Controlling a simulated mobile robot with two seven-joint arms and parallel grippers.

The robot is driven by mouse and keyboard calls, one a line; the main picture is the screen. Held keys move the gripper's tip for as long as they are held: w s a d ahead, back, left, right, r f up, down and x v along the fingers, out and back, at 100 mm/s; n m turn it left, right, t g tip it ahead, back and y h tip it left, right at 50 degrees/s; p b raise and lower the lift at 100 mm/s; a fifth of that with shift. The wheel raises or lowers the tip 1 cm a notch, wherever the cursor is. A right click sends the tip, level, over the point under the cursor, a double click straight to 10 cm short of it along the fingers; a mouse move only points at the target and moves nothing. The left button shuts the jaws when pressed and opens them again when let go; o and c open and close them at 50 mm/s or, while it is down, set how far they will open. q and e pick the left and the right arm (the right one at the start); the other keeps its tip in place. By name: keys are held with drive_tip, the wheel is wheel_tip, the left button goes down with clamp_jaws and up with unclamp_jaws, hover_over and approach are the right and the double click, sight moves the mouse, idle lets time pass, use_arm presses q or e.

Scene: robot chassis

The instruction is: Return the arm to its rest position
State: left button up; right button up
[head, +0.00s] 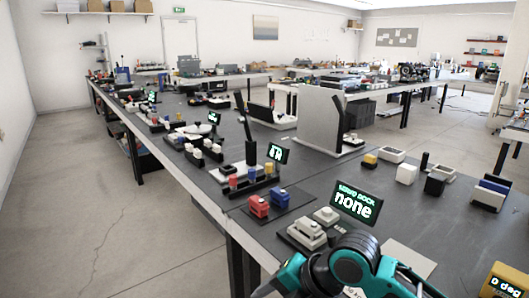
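A teal and black arm of mine (352,264) shows at the bottom of the head view, right of centre, bent at a dark round joint over the near table edge. I cannot tell which of my arms it is. No fingertips of either gripper show. The rest of the arm is cut off by the bottom edge. A small display reading "none" (356,204) stands on the table just behind the arm.
The long dark table (265,215) runs away to the back left. Close to the arm are white blocks (307,233), red blocks (259,206) and a flat white sheet (409,260). A yellow display box (505,281) is at the lower right. Bare floor (95,215) lies left.

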use_arm(q)
drive_tip(key=r+p, duration=0.1)
drive_tip(key=s+a+p, duration=0.1)
drive_tip(key=p, duration=0.1)
drive_tip(key=shift+s+a+r+y+p, duration=0.15)
drive_tip(key=shift+a+r+y+p, duration=0.1)
drive_tip(key=shift+r+y+p, duration=0.1)
use_arm(e)
drive_tip(key=s+d+f+m+t+h, duration=0.2)
drive_tip(key=s+d+f+m+t, duration=0.2)
drive_tip(key=m, duration=0.9)
drive_tip(key=s+d+f+m+t+h, duration=0.2)
drive_tip(key=s+d+f+m, duration=0.7)
drive_tip(key=m, duration=0.5)
drive_tip(key=d+f+t, duration=0.1)
drive_tip(key=d, duration=0.1)
drive_tip(key=shift+d+f+m+t+h, duration=0.3)
drive_tip(key=shift+d+f+t, duration=0.1)
use_arm(q)
drive_tip(key=shift+d, duration=0.15)
drive_tip(key=shift+r, duration=0.1)
